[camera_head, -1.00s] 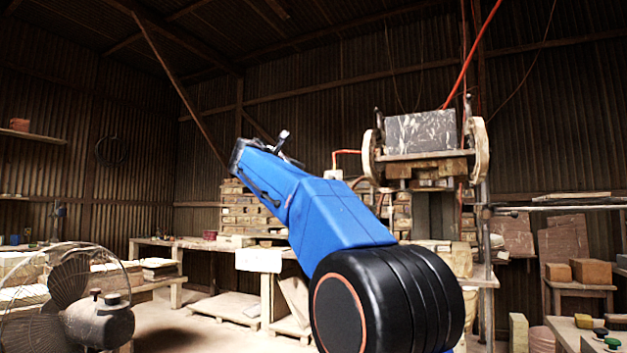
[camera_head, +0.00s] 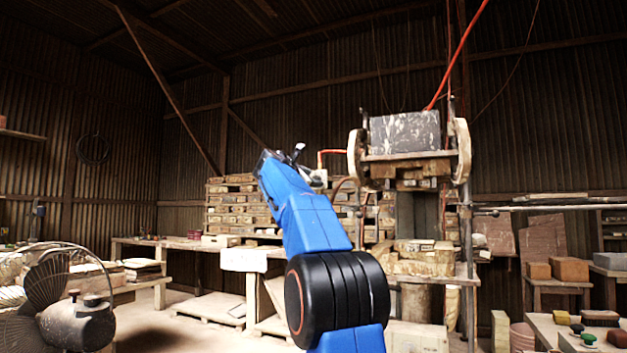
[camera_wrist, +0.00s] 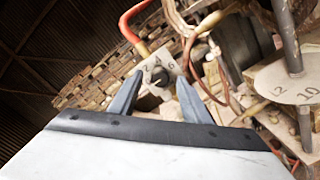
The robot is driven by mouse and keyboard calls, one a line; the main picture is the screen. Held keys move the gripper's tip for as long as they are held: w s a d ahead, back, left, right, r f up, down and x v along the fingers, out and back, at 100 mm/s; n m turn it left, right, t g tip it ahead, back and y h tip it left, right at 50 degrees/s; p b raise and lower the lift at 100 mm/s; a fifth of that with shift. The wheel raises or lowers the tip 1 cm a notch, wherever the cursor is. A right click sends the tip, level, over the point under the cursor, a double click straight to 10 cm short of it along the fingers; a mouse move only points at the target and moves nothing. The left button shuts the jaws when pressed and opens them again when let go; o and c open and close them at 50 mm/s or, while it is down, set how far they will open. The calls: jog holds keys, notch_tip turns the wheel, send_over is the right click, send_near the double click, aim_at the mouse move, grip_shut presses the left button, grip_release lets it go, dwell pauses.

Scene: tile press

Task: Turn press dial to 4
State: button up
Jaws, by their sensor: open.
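The press (camera_head: 405,135) stands at the right of centre in the head view, with a large grey block framed at its top. In the wrist view, a small pale dial plate (camera_wrist: 148,66) carries a black round knob (camera_wrist: 160,77) and a few dark marks, one like a 6. The knob's exact setting is too small to read. My gripper (camera_wrist: 160,80) is open, and the knob shows between its two fingers, apart from both as far as I can tell. In the head view my gripper (camera_head: 299,150) is raised at the press's left side, beside a small pale box (camera_head: 315,178).
A red hose (camera_wrist: 134,22) and a brown cable (camera_wrist: 205,85) run close to the dial. A pale numbered disc (camera_wrist: 285,84) with a metal rod is to the right. Stacked bricks (camera_head: 232,205) and a bench (camera_head: 200,243) stand behind. A fan (camera_head: 60,285) is at lower left.

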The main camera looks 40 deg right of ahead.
jog(key=shift+w+d, duration=0.2)
jog(key=shift+d, duration=0.45)
jog(key=shift+c, duration=0.5)
jog(key=c, duration=0.9)
jog(key=shift+c, duration=0.2)
